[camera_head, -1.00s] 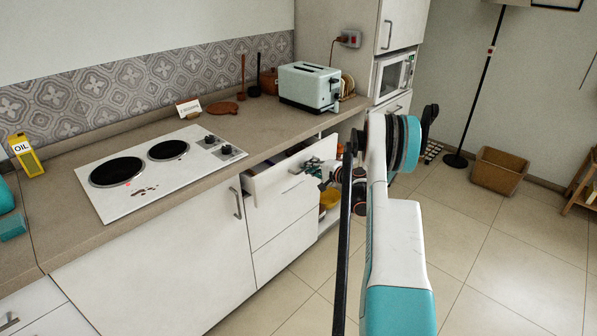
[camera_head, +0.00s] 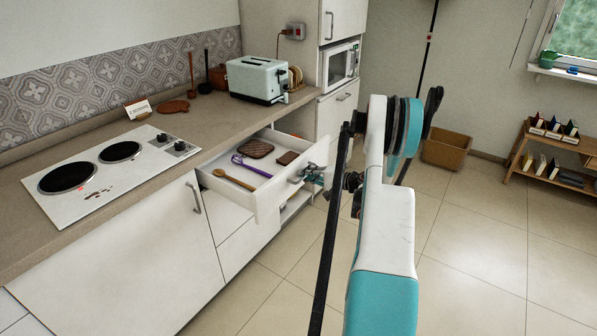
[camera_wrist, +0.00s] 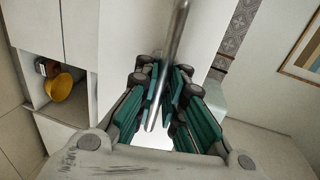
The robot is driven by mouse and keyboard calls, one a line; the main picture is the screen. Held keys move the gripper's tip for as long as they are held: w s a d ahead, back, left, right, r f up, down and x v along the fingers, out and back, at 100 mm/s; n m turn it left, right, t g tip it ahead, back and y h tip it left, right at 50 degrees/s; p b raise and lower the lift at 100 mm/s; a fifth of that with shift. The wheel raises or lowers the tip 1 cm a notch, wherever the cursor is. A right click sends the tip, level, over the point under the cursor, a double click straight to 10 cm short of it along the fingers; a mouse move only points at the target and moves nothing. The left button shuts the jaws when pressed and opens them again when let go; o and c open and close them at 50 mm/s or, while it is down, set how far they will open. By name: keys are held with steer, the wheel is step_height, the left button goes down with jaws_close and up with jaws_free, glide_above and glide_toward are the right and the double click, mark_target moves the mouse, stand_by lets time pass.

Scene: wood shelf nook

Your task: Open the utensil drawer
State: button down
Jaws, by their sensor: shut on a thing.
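The utensil drawer (camera_head: 268,208) stands well out from the white cabinet under the counter. Inside it lie a wooden spoon (camera_head: 234,180), a purple utensil (camera_head: 250,166), a dark brown board-like item (camera_head: 256,148) and a small brown item (camera_head: 287,158). In the wrist view, my gripper's green-padded fingers (camera_wrist: 168,97) are shut around the metal bar handle (camera_wrist: 168,60) of the drawer.
The counter (camera_head: 160,175) above holds a cooktop (camera_head: 98,172), a toaster (camera_head: 257,80) and a small card (camera_head: 138,109). A yellow bowl (camera_wrist: 59,86) sits in an open shelf niche. The tiled floor is clear around a brown bin (camera_head: 446,149).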

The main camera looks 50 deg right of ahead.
steer(key=shift+s, duration=0.3)
steer(key=c, duration=1.7)
jaws_free()
steer(key=v, duration=1.2)
steer(key=shift+d, duration=0.1)
